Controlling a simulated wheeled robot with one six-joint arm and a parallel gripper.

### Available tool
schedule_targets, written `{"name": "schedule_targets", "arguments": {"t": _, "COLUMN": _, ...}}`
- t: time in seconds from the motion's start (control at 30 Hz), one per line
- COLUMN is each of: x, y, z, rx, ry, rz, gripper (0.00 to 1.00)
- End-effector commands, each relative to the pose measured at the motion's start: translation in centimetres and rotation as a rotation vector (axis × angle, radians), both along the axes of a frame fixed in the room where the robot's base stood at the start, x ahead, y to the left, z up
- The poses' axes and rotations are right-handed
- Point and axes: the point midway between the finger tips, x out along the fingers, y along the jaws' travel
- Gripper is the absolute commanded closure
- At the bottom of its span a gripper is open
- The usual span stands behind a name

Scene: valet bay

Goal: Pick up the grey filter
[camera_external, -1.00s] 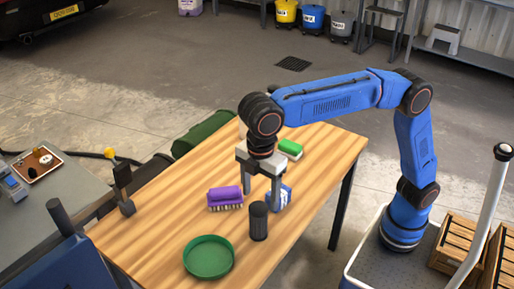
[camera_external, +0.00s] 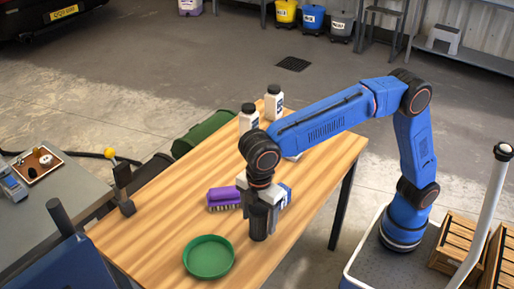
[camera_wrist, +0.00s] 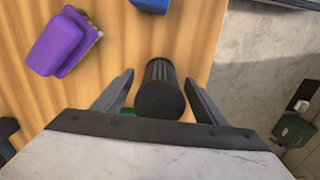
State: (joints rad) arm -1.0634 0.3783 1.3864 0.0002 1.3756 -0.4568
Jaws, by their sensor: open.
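The grey filter is a dark, ribbed cylinder standing upright on the wooden table; it shows in the wrist view (camera_wrist: 160,92) and low in the external view (camera_external: 259,222). My gripper (camera_wrist: 160,92) is open, with one finger on each side of the filter and a visible gap at both sides. In the external view my gripper (camera_external: 260,205) is over the filter and hides its top.
A purple brush (camera_external: 224,198) lies left of the filter. A green round dish (camera_external: 209,257) is in front of it. A blue item (camera_wrist: 150,4) lies close by. Two white bottles (camera_external: 249,120) (camera_external: 274,101) stand at the table's far end.

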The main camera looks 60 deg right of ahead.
Motion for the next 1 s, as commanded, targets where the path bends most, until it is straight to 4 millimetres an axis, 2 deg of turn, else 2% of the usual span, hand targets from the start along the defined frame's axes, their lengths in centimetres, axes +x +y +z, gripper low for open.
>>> {"name": "schedule_targets", "arguments": {"t": 0.17, "x": 0.0, "y": 0.0, "z": 0.0, "rx": 0.0, "ry": 0.0, "rz": 0.0, "gripper": 0.35}}
{"name": "schedule_targets", "arguments": {"t": 0.2, "x": 0.0, "y": 0.0, "z": 0.0, "rx": 0.0, "ry": 0.0, "rz": 0.0, "gripper": 0.37}}
{"name": "schedule_targets", "arguments": {"t": 0.4, "x": 0.0, "y": 0.0, "z": 0.0, "rx": 0.0, "ry": 0.0, "rz": 0.0, "gripper": 0.82}}
{"name": "schedule_targets", "arguments": {"t": 0.67, "x": 0.0, "y": 0.0, "z": 0.1, "rx": 0.0, "ry": 0.0, "rz": 0.0, "gripper": 0.82}}
{"name": "schedule_targets", "arguments": {"t": 0.77, "x": 0.0, "y": 0.0, "z": 0.7, "rx": 0.0, "ry": 0.0, "rz": 0.0, "gripper": 0.82}}
{"name": "schedule_targets", "arguments": {"t": 1.0, "x": 0.0, "y": 0.0, "z": 4.6, "rx": 0.002, "ry": -0.001, "rz": 0.0, "gripper": 0.82}}
